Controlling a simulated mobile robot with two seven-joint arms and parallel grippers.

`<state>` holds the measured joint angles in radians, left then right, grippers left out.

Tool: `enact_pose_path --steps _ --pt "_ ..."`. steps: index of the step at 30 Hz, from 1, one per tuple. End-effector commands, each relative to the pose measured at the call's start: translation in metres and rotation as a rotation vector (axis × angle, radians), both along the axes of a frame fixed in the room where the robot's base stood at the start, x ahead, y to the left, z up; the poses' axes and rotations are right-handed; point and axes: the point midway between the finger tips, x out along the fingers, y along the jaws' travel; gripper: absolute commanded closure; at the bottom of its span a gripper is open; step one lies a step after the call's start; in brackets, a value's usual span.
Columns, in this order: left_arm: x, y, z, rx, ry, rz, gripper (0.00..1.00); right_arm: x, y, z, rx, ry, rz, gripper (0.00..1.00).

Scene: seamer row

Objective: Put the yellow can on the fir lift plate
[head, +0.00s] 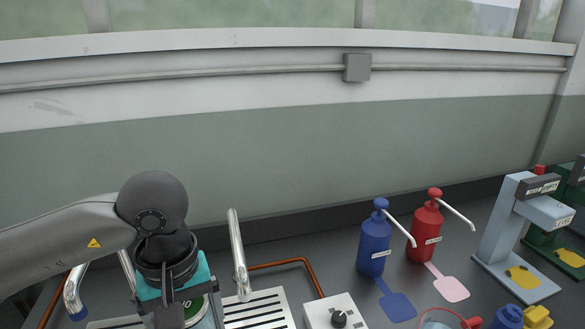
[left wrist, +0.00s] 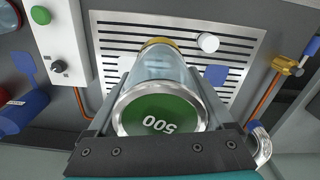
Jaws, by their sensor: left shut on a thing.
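My left gripper (head: 178,312) is shut on a clear cylinder (left wrist: 165,68) with a green end marked 500, a silver rim and a yellow band at its far end. In the left wrist view the cylinder fills the space between the fingers, over a slotted grate. I cannot tell whether it is the yellow can. A green press-like machine (head: 575,205) stands at the far right edge, with a yellow patch (head: 570,257) low on it; its label is unreadable. A yellow piece (head: 537,316) shows at the bottom right, partly cut off. My right gripper is not in view.
A blue pump bottle (head: 374,243) and a red pump bottle (head: 424,230) stand mid-bench. A pale blue machine (head: 497,225) stands before the green one. A white control box (head: 338,312) and bent metal pipes (head: 238,250) are near my left arm.

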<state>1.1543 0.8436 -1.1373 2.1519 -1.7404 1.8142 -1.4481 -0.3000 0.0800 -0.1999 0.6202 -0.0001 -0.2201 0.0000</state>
Motion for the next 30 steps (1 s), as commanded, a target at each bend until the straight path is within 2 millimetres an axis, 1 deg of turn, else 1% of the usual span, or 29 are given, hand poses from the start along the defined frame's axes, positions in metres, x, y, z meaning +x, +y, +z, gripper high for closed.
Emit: enact_pose_path --steps 1,6,12,17,30 --pt "0.001 0.002 -0.002 -0.001 -0.003 -0.068 1.0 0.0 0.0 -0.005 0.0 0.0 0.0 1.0" --pt "0.0 0.006 -0.006 -0.001 -0.005 -0.282 1.0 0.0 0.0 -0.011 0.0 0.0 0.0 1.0" --pt "0.0 0.009 -0.007 -0.001 -0.004 -0.43 1.0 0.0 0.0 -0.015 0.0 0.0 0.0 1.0" --pt "-0.001 0.01 -0.008 -0.003 -0.004 -0.467 1.0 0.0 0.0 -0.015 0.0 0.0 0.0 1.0" --pt "0.001 0.01 -0.006 -0.001 -0.004 -0.455 1.0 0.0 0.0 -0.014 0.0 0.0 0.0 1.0"
